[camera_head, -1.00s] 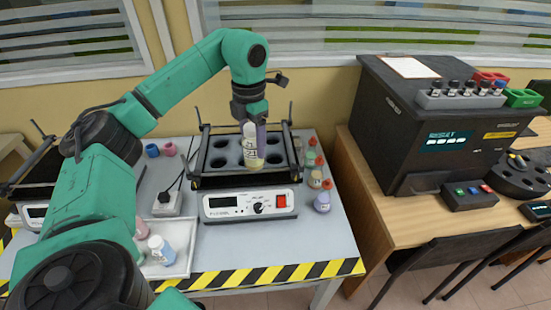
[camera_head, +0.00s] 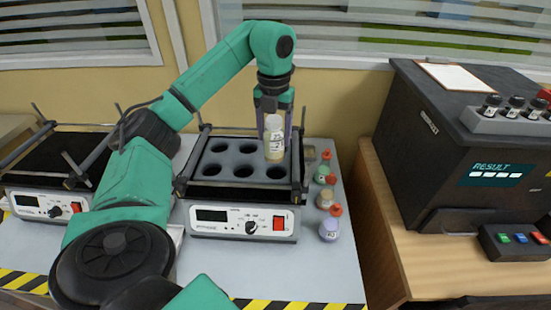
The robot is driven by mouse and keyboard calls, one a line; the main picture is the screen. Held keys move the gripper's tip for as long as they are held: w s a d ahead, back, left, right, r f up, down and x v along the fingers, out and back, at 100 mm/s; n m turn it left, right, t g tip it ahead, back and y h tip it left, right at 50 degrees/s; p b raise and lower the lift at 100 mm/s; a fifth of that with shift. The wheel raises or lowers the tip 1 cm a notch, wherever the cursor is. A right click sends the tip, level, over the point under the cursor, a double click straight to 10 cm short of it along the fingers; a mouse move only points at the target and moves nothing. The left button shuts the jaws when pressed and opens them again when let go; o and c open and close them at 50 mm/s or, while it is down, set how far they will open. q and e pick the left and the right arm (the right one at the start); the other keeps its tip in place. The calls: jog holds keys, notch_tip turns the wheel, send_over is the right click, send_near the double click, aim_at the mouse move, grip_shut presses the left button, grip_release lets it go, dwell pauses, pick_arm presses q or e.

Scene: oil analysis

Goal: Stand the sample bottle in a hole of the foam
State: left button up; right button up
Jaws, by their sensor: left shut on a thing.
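My left gripper (camera_head: 273,104) points down and is shut on the sample bottle (camera_head: 274,142), a pale yellowish bottle with a white label. The bottle is upright over the right part of the grey foam (camera_head: 216,160), which sits in the shaker's black frame. Several round holes of the foam show open and dark. The bottle hides part of the back right of the foam; I cannot tell whether its base is above the surface or in a hole. My right gripper is not in view.
A second shaker (camera_head: 45,205) is at left. The black analyser (camera_head: 455,140) stands on the wooden table. Thin posts rise at the frame's corners.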

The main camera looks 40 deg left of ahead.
aim_at(276, 157)
pick_arm(q)
jog(key=f, duration=0.3)
jog(key=shift+w+f, duration=0.35)
jog(key=shift+w+f+p, duration=0.15)
jog(key=shift+f+p, duration=0.05)
jog(key=shift+f, duration=0.45)
jog(key=shift+w+f+p, duration=0.15)
jog(key=shift+f, duration=0.45)
jog(key=shift+s+f, duration=0.2)
jog(key=shift+f, duration=0.35)
jog(key=shift+s+f, duration=0.15)
jog(key=shift+f, duration=0.35)
jog(key=shift+w+f, duration=0.2)
jog(key=o, duration=1.5)
jog(key=shift+o, duration=0.2)
jog(key=shift+s, duration=0.1)
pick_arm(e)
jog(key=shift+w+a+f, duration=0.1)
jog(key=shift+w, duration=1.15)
